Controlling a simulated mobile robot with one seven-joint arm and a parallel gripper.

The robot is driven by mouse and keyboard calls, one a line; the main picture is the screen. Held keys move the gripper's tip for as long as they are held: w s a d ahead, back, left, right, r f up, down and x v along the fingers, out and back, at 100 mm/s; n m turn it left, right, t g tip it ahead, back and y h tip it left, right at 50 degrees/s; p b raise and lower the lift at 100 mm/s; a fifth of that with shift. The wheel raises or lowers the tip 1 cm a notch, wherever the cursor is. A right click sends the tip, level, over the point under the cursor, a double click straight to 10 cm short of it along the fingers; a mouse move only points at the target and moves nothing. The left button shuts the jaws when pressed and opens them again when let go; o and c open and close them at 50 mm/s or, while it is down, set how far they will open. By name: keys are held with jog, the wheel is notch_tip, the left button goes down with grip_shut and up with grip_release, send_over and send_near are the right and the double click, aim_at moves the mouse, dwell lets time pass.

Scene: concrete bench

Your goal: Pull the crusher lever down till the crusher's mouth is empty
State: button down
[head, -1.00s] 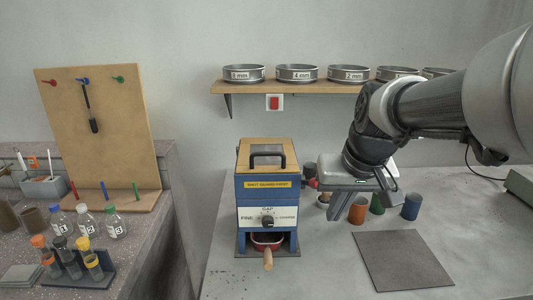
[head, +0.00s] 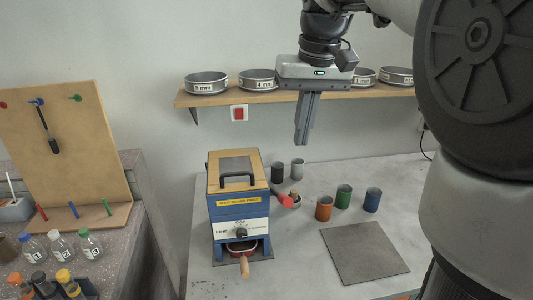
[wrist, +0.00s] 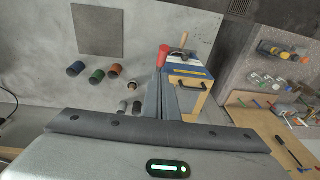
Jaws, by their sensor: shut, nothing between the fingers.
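The crusher (head: 240,210) is a blue box with a wooden top, a yellow label and a dial on its front. My gripper (head: 302,141) is shut and empty, pointing down, above and to the right of the crusher, apart from the lever.
Several cups stand right of the crusher, including orange (head: 324,208), green (head: 343,196) and blue (head: 372,200). A grey mat (head: 364,252) lies bare in front. A shelf (head: 300,96) with sieves runs behind my gripper. A pegboard (head: 85,150) and bottles stand at left.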

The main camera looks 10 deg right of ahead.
jog(key=f, duration=0.4)
jog(key=f+b, duration=0.1)
jog(key=f, duration=0.3)
jog(key=a+f, duration=0.1)
jog(key=f, duration=0.3)
jog(key=shift+w+a+f+b, duration=0.1)
jog(key=shift+w+f+b, duration=0.1)
jog(key=shift+f+b, duration=0.1)
jog(key=shift+s+a+f, duration=0.15)
jog(key=shift+s+f, duration=0.05)
jog(key=shift+f, duration=0.25)
